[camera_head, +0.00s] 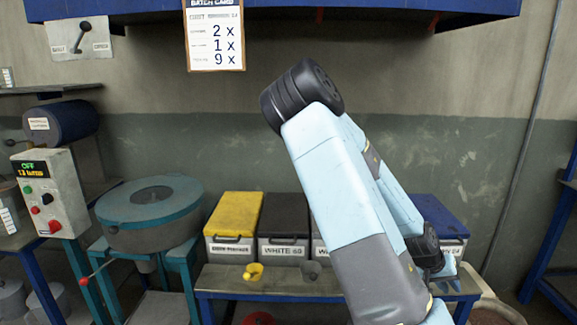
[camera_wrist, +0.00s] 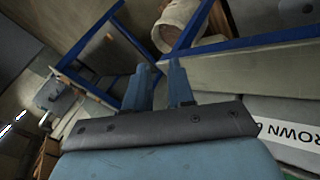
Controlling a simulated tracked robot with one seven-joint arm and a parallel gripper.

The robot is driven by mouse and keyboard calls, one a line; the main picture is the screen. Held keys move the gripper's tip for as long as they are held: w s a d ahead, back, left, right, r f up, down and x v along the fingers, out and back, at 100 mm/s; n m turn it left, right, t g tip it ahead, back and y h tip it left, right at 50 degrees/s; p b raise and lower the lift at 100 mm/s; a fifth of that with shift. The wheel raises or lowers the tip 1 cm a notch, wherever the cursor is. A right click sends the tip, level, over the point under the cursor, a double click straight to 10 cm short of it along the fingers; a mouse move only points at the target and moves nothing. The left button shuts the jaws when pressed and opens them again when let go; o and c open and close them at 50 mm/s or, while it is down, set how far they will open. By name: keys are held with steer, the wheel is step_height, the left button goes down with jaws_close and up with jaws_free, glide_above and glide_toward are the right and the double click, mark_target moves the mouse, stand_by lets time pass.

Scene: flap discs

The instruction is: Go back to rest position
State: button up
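My arm crosses the right half of the head view, with its raised elbow above the bench. My gripper (camera_head: 445,280) is partly hidden behind my own arm there, low near the bench's right end. In the wrist view my gripper (camera_wrist: 160,66) shows two light-blue fingers with a gap between them. It is open, and nothing is seen between the fingers.
Lidded bins, including a yellow-lidded bin (camera_head: 233,222) and a black-lidded bin (camera_head: 285,225), line the wall behind the blue-framed bench (camera_head: 270,283). A small yellow scoop (camera_head: 253,271) lies on it. A round teal machine (camera_head: 150,212) and control box (camera_head: 48,193) stand left.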

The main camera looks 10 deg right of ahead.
steer(key=w+a+r+n+t+y, duration=0.15)
steer(key=a+r+y, duration=0.3)
steer(key=a, duration=0.45)
steer(key=w+a+r+n+t+y, duration=0.1)
steer(key=w+a+r+t+y, duration=0.15)
steer(key=a+r, duration=0.5)
steer(key=s+a+r+n+t, duration=0.1)
steer(key=s+a+r+n, duration=0.1)
steer(key=s+a+r, duration=0.4)
steer(key=s+a+r+n+t, duration=0.1)
steer(key=s+a+r, duration=0.5)
steer(key=r, duration=0.7)
steer(key=shift+s+a+r+n+y, duration=0.3)
steer(key=shift+s+n+y, duration=0.1)
steer(key=shift+s+n, duration=0.55)
steer(key=shift+f, duration=0.1)
